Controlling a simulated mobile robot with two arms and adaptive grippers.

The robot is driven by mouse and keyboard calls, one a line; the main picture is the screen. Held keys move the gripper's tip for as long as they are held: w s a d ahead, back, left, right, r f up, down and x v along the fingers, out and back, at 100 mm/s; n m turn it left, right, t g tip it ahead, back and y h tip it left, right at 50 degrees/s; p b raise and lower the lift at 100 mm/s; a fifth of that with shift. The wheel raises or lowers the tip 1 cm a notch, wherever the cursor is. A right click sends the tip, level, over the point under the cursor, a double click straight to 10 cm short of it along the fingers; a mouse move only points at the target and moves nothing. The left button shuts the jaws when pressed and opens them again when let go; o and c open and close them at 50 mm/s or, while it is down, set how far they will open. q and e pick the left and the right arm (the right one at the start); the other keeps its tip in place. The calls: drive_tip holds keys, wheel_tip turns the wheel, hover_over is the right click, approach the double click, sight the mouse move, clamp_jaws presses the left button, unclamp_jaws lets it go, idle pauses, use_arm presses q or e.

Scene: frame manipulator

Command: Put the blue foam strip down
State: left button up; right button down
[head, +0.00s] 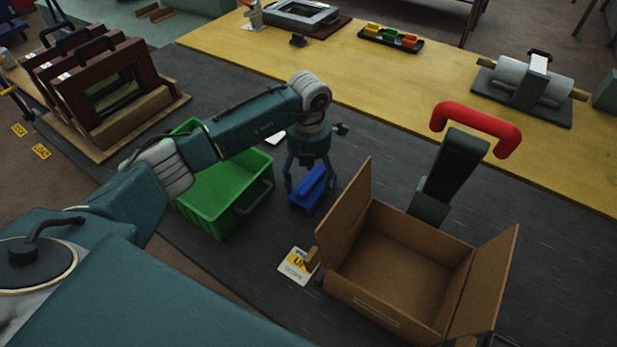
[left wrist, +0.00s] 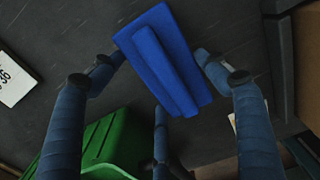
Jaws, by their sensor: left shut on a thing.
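The blue foam strip (head: 308,190) is a blue block with a raised ridge. It is at the dark mat between a green bin and an open cardboard box. My left gripper (head: 305,184) points down over it and is shut on it, with fingers on both sides. In the left wrist view the strip (left wrist: 160,62) lies tilted between the fingertips of my left gripper (left wrist: 155,65). Whether its underside touches the mat is unclear. My right gripper is not in view.
The green bin (head: 221,205) is close left of the strip, the cardboard box (head: 385,293) close right. A card (head: 297,266) lies in front. A dark tool with a red handle (head: 478,118) stands behind the box. Some mat behind the strip is clear.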

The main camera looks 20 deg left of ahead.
use_arm(q)
drive_tip(key=shift+f, duration=0.2)
drive_tip(key=o, duration=0.8)
drive_tip(key=shift+r, duration=0.1)
drive_tip(key=shift+r, duration=0.3)
wheel_tip(320, 180, up, 12)
drive_tip(key=b, duration=0.3)
drive_tip(key=shift+f, duration=0.15)
